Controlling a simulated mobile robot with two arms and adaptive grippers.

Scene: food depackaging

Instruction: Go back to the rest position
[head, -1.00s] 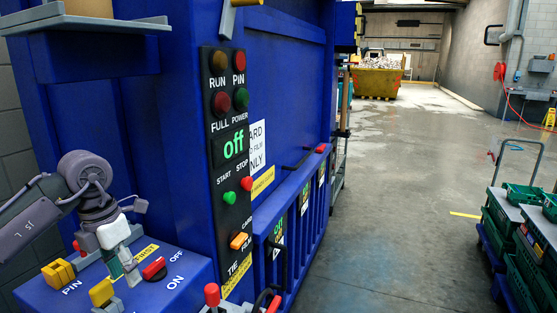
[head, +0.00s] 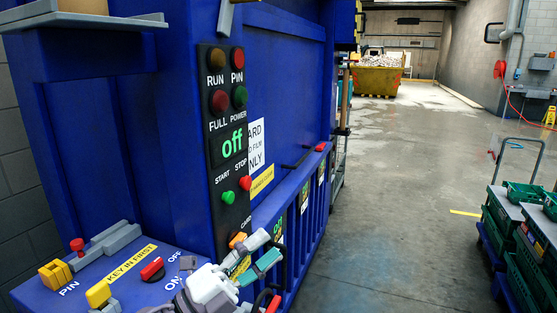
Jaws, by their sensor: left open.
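My left gripper (head: 272,246) is low in the head view, in front of the blue machine (head: 290,60). Its fingers, one pale grey and one teal, are spread apart and empty, pointing up and right. It is right of the control box (head: 50,295) and below the start and stop buttons. It partly covers the lower end of the machine's panel. The arm behind it runs off the bottom edge. My right gripper is not in view.
The control box carries a yellow PIN knob (head: 55,273) and a red ON/OFF switch (head: 152,268). The display (head: 233,143) reads "off". Green crates (head: 523,193) on a trolley stand at the right. The floor (head: 390,210) between is clear.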

